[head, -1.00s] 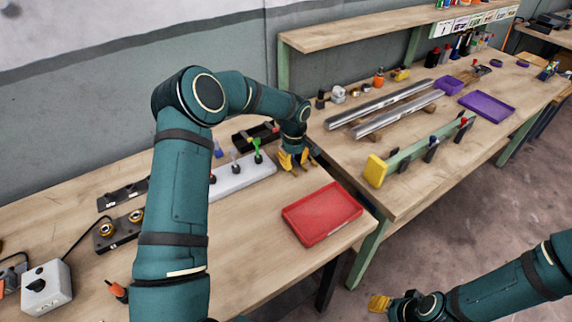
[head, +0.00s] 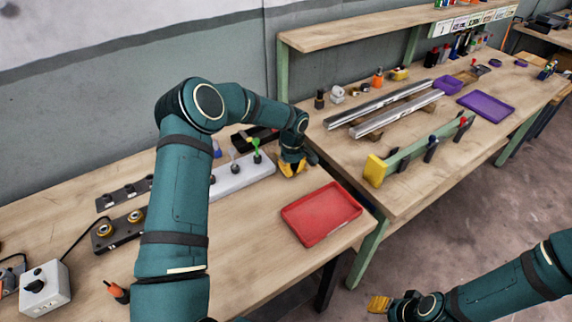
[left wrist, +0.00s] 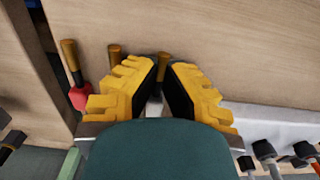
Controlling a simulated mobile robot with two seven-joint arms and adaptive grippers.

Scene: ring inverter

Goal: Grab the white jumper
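My left gripper (head: 291,168) has yellow fingers pointing down at the right end of the long white block (head: 243,175). In the left wrist view its fingers (left wrist: 164,68) have a narrow gap at the tips, with a small, mostly hidden thing between them. I cannot tell whether they grip it or whether it is the white jumper. A red-bodied piece (left wrist: 79,97) with a brown-topped peg is left of the fingers, and another brown-topped peg (left wrist: 115,52) is close by. My right gripper (head: 379,304) is low at the bottom right, away from the benches; its opening is unclear.
A green-topped piece (head: 257,150) stands on the white block. A red tray (head: 322,214) lies to the right on the bench. The bench in front of the white block is clear.

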